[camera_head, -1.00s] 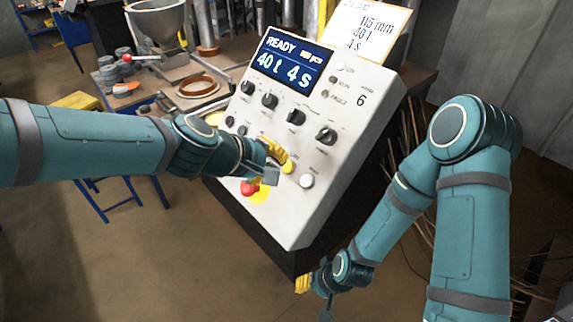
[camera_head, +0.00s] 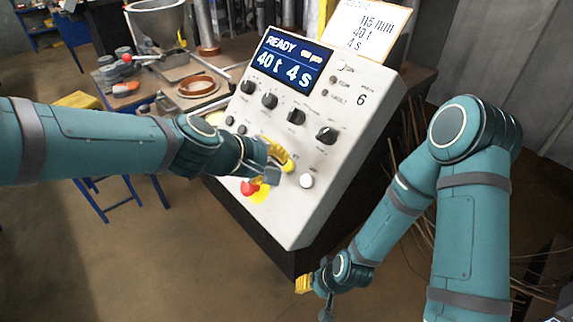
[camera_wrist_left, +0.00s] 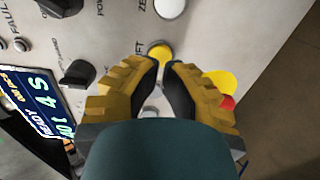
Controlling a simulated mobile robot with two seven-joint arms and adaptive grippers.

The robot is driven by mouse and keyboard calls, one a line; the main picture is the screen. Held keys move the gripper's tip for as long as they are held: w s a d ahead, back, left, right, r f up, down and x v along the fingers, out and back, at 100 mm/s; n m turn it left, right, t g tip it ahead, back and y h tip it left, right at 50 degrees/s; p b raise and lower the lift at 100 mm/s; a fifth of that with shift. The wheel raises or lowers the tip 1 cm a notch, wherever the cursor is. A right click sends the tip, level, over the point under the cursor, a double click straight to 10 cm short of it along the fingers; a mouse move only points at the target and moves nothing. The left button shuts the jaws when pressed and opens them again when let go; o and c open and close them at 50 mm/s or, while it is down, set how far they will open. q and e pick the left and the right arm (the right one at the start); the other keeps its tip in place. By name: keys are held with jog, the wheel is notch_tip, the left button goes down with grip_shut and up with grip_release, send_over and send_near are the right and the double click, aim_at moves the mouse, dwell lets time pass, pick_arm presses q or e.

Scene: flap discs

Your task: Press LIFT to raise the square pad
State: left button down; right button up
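The yellow LIFT button (camera_wrist_left: 160,53) shows on the sloped panel in the left wrist view, its label partly covered. My left gripper (camera_wrist_left: 165,66) has its two yellow-padded fingers drawn together at the tips, just at the button's lower edge; I cannot tell whether they touch it. In the head view the left gripper (camera_head: 283,158) is over the lower part of the control box (camera_head: 350,105), whose screen (camera_head: 288,66) reads READY, 40 t, 4 s. My right gripper (camera_head: 305,285) hangs low beside the box, too small to judge. I cannot make out the square pad for sure.
A white button (camera_head: 307,181) sits right of the left gripper, and a red stop button (camera_head: 250,187) on yellow lies below it. Black knobs (camera_head: 297,117) line the panel above. A workbench with a brown ring (camera_head: 198,86) stands behind.

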aim_at(287, 165)
pick_arm(q)
jog(key=shift+b+x, duration=0.8)
jog(key=shift+x, duration=0.8)
dwell(0.7)
jog(key=shift+r, duration=0.1)
jog(key=shift+s+a+r+p, duration=0.2)
jog(key=shift+a+r+p, duration=0.15)
jog(key=shift+a+r, duration=0.05)
jog(key=p+v, duration=0.2)
jog(key=v, duration=0.4)
jog(key=shift+s+a+p, duration=0.25)
jog(key=shift+s+p, duration=0.05)
jog(key=shift+p, duration=0.05)
jog(key=shift+r, duration=0.15)
dwell(0.4)
